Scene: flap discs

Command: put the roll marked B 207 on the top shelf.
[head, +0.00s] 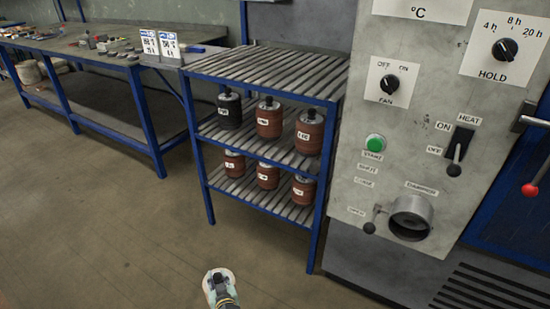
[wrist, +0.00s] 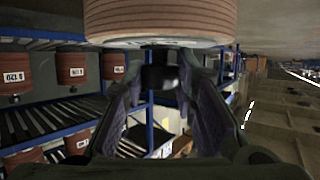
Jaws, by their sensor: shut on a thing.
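In the wrist view my gripper (wrist: 160,82) is shut on the dark knob of a reddish-brown roll (wrist: 160,22). The roll fills the top middle of that view, and no label shows on its visible side, so I cannot tell its mark. My gripper and this roll are not clearly seen in the head view. The blue shelf rack stands in the middle of the head view, and its slatted top shelf (head: 265,72) is bare.
The rack's middle shelf holds a black roll (head: 229,112) and two reddish-brown rolls (head: 269,121). The bottom shelf holds several reddish-brown rolls (head: 268,177). A grey control panel (head: 400,140) stands close on the rack's right. A workbench (head: 100,50) is at left; floor in front is clear.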

